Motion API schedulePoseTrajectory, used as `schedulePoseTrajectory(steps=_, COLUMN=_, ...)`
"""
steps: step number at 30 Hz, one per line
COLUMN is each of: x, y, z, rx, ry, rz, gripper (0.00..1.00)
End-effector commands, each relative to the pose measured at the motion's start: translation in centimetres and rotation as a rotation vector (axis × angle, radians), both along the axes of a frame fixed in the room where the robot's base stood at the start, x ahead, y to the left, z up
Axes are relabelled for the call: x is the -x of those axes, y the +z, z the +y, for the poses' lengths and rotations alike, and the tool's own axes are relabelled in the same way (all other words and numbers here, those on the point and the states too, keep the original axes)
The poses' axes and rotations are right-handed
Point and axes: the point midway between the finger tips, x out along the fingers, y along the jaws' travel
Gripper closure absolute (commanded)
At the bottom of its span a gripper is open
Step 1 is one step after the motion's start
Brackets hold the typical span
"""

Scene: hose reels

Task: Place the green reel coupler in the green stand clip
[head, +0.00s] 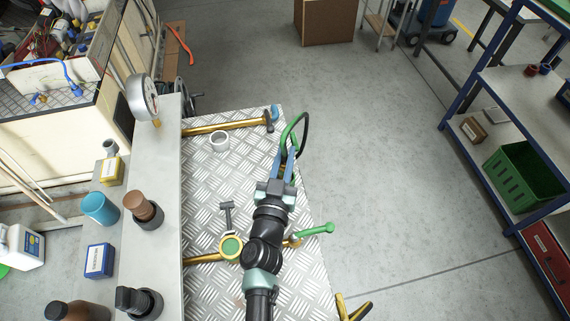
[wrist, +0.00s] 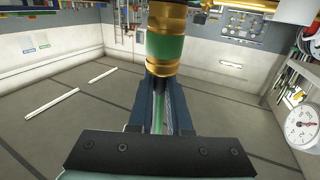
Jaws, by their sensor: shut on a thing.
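The green reel coupler (wrist: 165,48), brass with a green band, stands at the tips of my gripper (wrist: 158,95) in the wrist view. The fingers are shut on it, with a green strip showing between them. In the head view my gripper (head: 284,168) is over the right edge of the tread-plate top, and the coupler is mostly hidden. A green and black hose loop (head: 294,130) rises just beyond the fingers. A round brass-rimmed piece with a green face (head: 230,246) lies left of my arm. I cannot tell which part is the green stand clip.
A green lever (head: 317,229) sticks out right of my arm. A gauge (head: 142,97) stands at left. Open floor (head: 400,170) lies to the right.

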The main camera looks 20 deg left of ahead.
Motion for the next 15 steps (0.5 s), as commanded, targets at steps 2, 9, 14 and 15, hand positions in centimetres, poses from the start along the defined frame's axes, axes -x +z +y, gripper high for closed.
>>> schedulePoseTrajectory(steps=2, x=-0.03, y=-1.6, z=0.06, rx=0.001, ry=0.001, rz=-0.002, gripper=1.0)
schedulePoseTrajectory(steps=9, x=-0.05, y=-1.68, z=0.0, rx=0.0, ry=0.0, rz=-0.002, gripper=1.0)
schedulePoseTrajectory(steps=14, x=-0.04, y=-2.0, z=0.0, rx=0.0, ry=0.0, rz=-0.002, gripper=1.0)
schedulePoseTrajectory(steps=15, x=-0.04, y=-2.15, z=0.0, rx=0.0, ry=0.0, rz=-0.002, gripper=1.0)
